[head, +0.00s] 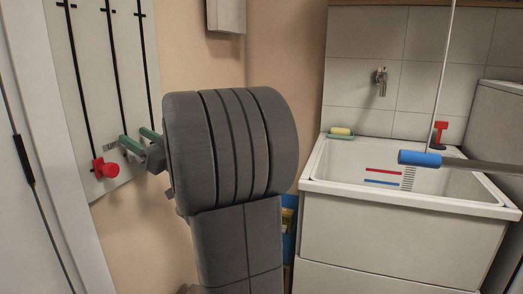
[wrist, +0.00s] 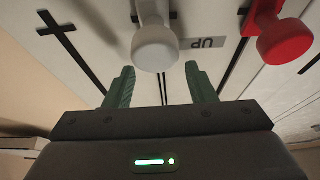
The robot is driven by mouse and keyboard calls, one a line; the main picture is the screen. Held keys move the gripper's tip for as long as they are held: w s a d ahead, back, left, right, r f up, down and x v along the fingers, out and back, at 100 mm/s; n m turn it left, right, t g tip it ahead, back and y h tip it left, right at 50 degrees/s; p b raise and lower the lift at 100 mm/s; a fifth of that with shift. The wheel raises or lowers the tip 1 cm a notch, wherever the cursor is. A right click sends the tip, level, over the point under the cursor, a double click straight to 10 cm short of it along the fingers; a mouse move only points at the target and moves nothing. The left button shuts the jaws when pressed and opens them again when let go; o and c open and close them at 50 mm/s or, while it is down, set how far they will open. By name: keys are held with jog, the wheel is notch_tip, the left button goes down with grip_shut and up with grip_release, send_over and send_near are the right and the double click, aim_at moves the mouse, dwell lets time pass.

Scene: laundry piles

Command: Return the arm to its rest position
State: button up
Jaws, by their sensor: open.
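My gripper (head: 140,140) is at the left in the head view, by a pale wall panel (head: 92,60) with black vertical slots. Its two green fingers show spread apart in the wrist view (wrist: 162,88), with nothing held between them. A white knob (wrist: 156,48) appears just beyond the fingertips, in line with the gap. A red knob (wrist: 286,40) is to its right in that view. The red knob also shows in the head view (head: 107,169), below and left of the fingers. My arm's thick grey links fill the middle of the head view and hide part of the wall.
A white sink (head: 400,205) stands at the right, with a blue-ended rod (head: 420,159) over it. A yellow sponge (head: 341,131) lies on its back rim. A tap (head: 381,80) is on the tiles. A white door frame (head: 50,150) is at far left, near the panel.

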notch_tip(320, 180, up, 52)
jog(key=p, duration=3.1)
jog(key=shift+r+p, duration=0.25)
jog(key=shift+p, duration=0.15)
